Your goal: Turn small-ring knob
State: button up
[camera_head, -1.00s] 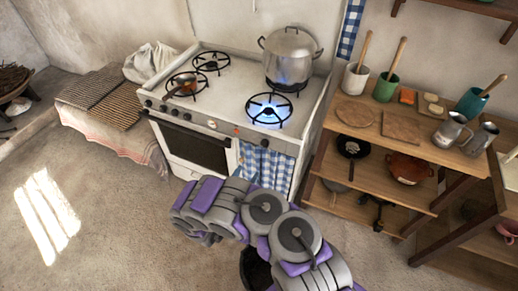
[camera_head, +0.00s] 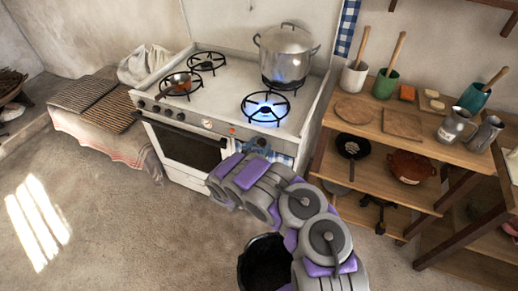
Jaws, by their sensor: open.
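The white stove (camera_head: 222,96) stands at the back wall. A row of dark knobs (camera_head: 156,108) runs along the left of its front panel, with a round dial (camera_head: 208,124) and a small red light (camera_head: 231,130) to the right. I cannot tell which knob belongs to the small ring. The front right burner (camera_head: 265,108) burns with a blue flame. My gripper (camera_head: 229,147) is at the stove's front, right of the dial, mostly hidden behind my arm. Its tips look apart and empty. The panel's right part is partly covered by my arm.
A steel pot (camera_head: 286,56) stands on the back right burner and a small pan (camera_head: 180,79) on the front left one. A wooden shelf (camera_head: 375,122) with jars stands at right. The floor at left is clear.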

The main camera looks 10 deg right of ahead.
jog(key=c, duration=1.1)
jog(key=shift+o, duration=0.2)
jog(key=shift+r+n+p, duration=0.15)
jog(key=shift+n+p, duration=0.15)
jog(key=shift+p, duration=0.1)
jog(key=shift+n+p, duration=0.3)
jog(key=shift+n, duration=0.1)
jog(key=shift+w, duration=0.1)
jog(key=o, duration=1.1)
jog(key=shift+c, duration=0.2)
jog(key=p+v, duration=0.5)
jog(key=v, duration=1.2)
jog(key=shift+f+p, duration=0.25)
jog(key=shift+p, duration=0.05)
